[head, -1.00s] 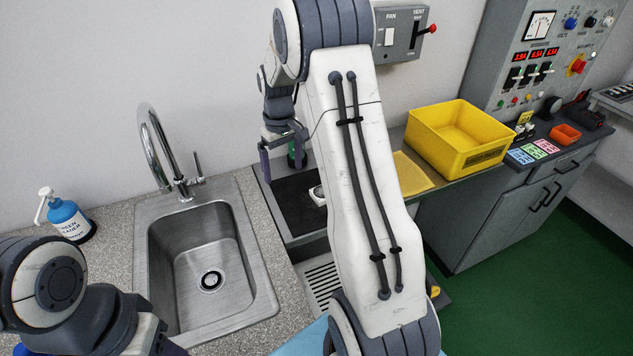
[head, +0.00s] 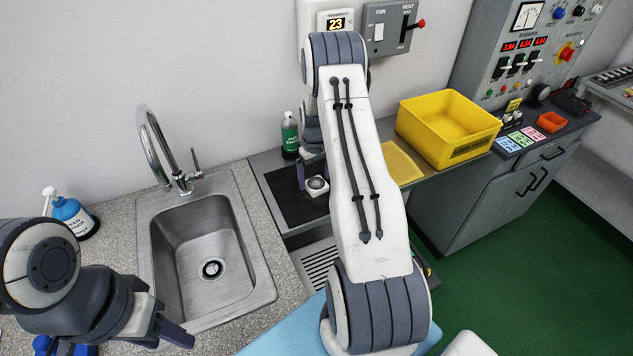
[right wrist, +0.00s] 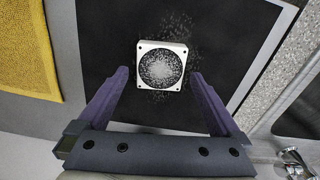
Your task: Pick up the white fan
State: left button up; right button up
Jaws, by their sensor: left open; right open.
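The white fan (head: 316,186) is a small square frame with a round grey centre. It lies on a black mat (head: 285,208) on the bench right of the sink, partly beside my right arm in the head view. In the right wrist view the fan (right wrist: 162,66) lies on the mat just beyond the fingertips, with specks on and around it. My right gripper (right wrist: 160,74) is open, its purple fingers either side of the fan's near end and apart from it; most of it is hidden in the head view. My left gripper (head: 175,335) is low at the left near the sink's front edge, open.
A sink (head: 205,250) with a tall faucet is at the left. A green bottle (head: 289,135) stands behind the mat. A yellow bin (head: 440,132) and yellow cloth (head: 400,163) are to the right. A blue soap bottle (head: 72,215) stands at far left.

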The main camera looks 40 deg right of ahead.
jog(key=shift+f, duration=0.65)
jog(key=c, duration=1.3)
jog(key=shift+r, duration=0.2)
